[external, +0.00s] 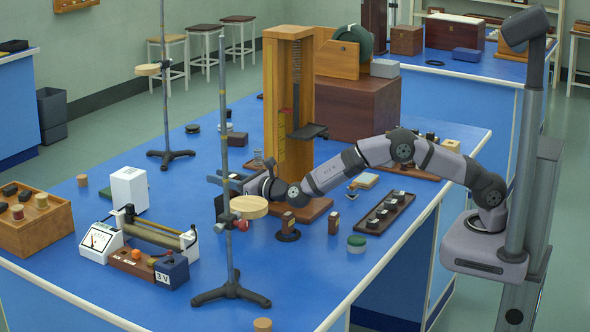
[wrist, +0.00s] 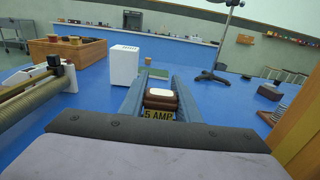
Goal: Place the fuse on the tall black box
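My gripper (external: 226,184) is above the blue bench, behind the stand with a wooden disc in the external view. In the wrist view my gripper's two blue-grey fingers (wrist: 160,85) are closed on the fuse (wrist: 160,103), a brown block with a pale top and a yellow "5 AMP" label. The fuse is hard to make out in the external view. I cannot pick out a tall black box in either view. A tall white box (external: 129,188) stands on the bench at left; in the wrist view this white box (wrist: 124,64) is ahead-left of the fingers.
A retort stand (external: 230,290) rises in front of my gripper. A coil apparatus (external: 150,238) and a wooden tray (external: 35,222) are at left. A tall wooden column (external: 288,110) stands just right. Small blocks and a dark tray (external: 385,213) are at right. Clear blue surface lies between.

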